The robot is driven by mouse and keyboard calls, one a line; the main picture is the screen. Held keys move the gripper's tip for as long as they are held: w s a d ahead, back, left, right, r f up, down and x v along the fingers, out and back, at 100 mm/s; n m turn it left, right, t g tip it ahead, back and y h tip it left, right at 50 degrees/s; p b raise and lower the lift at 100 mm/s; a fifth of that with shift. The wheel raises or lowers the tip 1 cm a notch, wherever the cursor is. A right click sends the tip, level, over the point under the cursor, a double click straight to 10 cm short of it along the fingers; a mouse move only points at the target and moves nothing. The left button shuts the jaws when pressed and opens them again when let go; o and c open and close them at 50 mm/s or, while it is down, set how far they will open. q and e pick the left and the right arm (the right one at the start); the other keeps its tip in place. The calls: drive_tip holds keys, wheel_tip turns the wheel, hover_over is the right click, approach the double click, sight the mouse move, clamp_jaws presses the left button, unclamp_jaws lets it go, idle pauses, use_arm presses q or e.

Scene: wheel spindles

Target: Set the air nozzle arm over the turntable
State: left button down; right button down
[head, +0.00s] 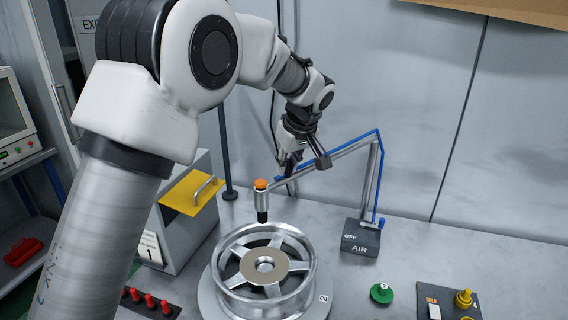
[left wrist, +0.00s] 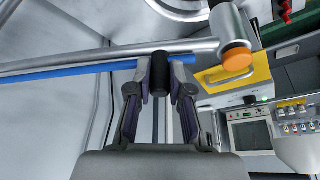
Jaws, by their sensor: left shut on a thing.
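The air nozzle arm (head: 345,150) is a grey tube with a blue hose. It rises from a dark base (head: 360,238) marked OFF and AIR. Its nozzle (head: 262,200), with an orange cap and black tip, hangs above the left back part of the silver spoked wheel. The cap also shows in the left wrist view (left wrist: 237,60). The wheel (head: 268,272) sits on the turntable (head: 212,300), marked 2. My left gripper (head: 303,168) is at the arm tube. In the left wrist view its fingers (left wrist: 160,75) are shut on a black handle (left wrist: 159,76) below the tube. My right gripper is out of view.
A grey box with a yellow panel and handle (head: 190,193) stands left of the turntable. Red pegs (head: 150,301) are at the front left. A green knob (head: 381,293) and a dark panel with a yellow knob (head: 464,298) are at the front right.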

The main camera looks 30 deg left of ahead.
use_arm(q)
drive_tip(key=shift+f, duration=0.2)
drive_tip(key=c, duration=1.1)
unclamp_jaws()
drive_tip(key=shift+a, duration=0.1)
drive_tip(key=shift+o, duration=0.2)
drive_tip(key=shift+w, duration=0.1)
drive_tip(key=v, duration=1.2)
drive_tip(key=shift+a, duration=0.2)
